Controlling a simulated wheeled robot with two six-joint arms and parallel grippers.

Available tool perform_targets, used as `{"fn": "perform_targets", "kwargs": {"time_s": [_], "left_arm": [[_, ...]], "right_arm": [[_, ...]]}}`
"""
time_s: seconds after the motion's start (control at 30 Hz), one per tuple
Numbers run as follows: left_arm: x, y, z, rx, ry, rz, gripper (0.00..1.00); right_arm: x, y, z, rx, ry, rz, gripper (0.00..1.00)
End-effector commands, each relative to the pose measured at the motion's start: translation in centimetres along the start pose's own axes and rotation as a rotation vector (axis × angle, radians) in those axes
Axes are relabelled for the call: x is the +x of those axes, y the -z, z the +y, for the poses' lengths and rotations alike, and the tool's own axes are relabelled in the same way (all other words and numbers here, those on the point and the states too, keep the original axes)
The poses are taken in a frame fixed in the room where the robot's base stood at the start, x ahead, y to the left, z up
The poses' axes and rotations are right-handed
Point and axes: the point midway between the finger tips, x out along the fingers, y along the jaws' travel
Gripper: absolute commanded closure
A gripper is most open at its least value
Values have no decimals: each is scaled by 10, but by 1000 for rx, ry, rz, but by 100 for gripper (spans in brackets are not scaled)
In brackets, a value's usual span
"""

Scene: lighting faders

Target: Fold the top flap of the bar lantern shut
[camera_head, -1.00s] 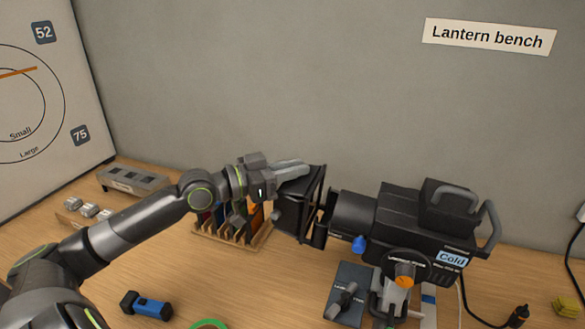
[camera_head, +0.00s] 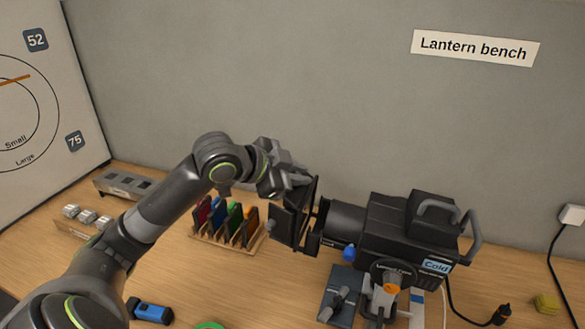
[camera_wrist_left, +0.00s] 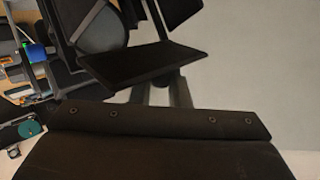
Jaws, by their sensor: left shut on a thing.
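The black bar lantern (camera_head: 410,228) stands at the right of the bench with its lens end to the left. Dark flaps (camera_head: 285,214) stand at that end. My left gripper (camera_head: 301,181) is at the upper edge of these flaps, its fingers shut on the top flap. In the left wrist view the grey fingers (camera_wrist_left: 163,93) reach the edge of a black flap panel (camera_wrist_left: 143,62). The exact grip and the flap's angle are partly hidden by the fingers. My right gripper is not in view.
A wooden rack (camera_head: 228,240) of coloured filters stands left of the flaps. A grey panel with a lever (camera_head: 340,300) lies in front of the lantern. A blue and black tool (camera_head: 150,311) lies at the front left. A yellow block (camera_head: 546,303) is at far right.

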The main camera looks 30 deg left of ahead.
Motion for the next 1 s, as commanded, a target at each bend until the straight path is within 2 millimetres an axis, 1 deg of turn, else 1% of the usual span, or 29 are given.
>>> {"fn": "perform_targets", "kwargs": {"time_s": [0.03, 0.23, 0.57, 0.67, 0.8, 1.0], "left_arm": [[-1, 8, 0, 30, 1, -24, 100], [4, 14, 4, 164, 9, -157, 100], [11, 20, 12, 356, 22, -350, 100], [11, 24, 12, 399, 22, -395, 100], [12, 27, 14, 454, 22, -454, 100], [17, 25, 18, 520, 31, -519, 100]], "right_arm": [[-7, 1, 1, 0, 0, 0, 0], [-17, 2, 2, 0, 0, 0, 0], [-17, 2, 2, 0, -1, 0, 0], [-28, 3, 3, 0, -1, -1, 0], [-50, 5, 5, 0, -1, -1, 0], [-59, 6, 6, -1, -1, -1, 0]]}}
